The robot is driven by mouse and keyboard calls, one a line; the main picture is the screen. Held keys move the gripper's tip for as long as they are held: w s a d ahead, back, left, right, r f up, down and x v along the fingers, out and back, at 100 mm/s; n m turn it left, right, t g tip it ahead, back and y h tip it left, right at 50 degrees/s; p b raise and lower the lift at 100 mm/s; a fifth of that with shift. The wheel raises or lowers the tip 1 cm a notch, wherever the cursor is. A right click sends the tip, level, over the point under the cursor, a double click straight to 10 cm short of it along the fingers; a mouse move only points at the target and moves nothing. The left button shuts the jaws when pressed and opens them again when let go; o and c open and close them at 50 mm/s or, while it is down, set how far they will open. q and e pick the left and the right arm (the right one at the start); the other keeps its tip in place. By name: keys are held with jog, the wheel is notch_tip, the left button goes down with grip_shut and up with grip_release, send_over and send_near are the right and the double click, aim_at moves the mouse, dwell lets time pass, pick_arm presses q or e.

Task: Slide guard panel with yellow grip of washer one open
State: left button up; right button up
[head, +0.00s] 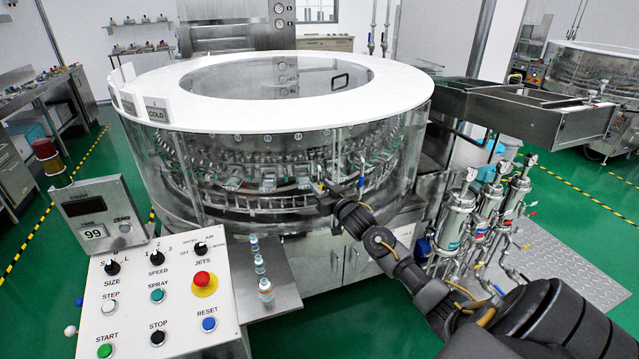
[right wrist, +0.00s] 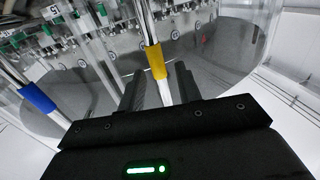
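Washer one (head: 155,140) is a large round machine with a white ring top and clear curved guard panels around its lower side. In the right wrist view, a yellow grip (right wrist: 157,62) wraps a metal bar on the clear guard. My right gripper (right wrist: 160,85) is open, its two dark fingers on either side of that bar with gaps showing. In the head view my right gripper (head: 322,190) is at the front of the washer's guard and partly hides the grip. My left gripper is not in view.
A second bar with a blue grip (right wrist: 37,98) stands to the left in the right wrist view. A control panel (head: 160,300) and a steel shelf with small vials (head: 265,290) stand at the front left. Filter housings (head: 455,222) stand right of my right arm.

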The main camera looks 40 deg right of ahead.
jog(key=shift+w+d, duration=0.15)
jog(key=shift+w, duration=0.8)
grip_shut()
